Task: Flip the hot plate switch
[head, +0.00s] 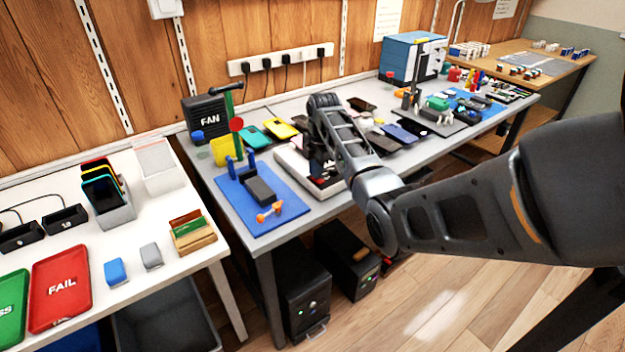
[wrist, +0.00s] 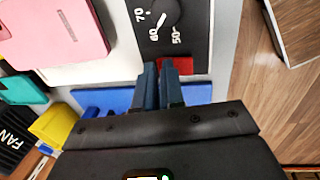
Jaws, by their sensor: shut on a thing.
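The hot plate is the white-topped unit on the grey bench (head: 222,172), partly hidden by my arm in the head view. In the wrist view its black panel (wrist: 190,30) carries a dial (wrist: 160,12) marked 50, 60 and 70. A red switch (wrist: 183,65) sits on the panel's edge below the dial. My gripper (wrist: 160,70) is shut at the red switch, its fingertips over the switch's left part. How the switch is set cannot be told. In the head view the fingertips are hidden behind my arm.
A pink phone (wrist: 50,28) lies on the hot plate's white top. A blue mat (head: 262,215) with a black block and an orange part lies left of it. A black fan box (head: 208,117) and several phones stand behind.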

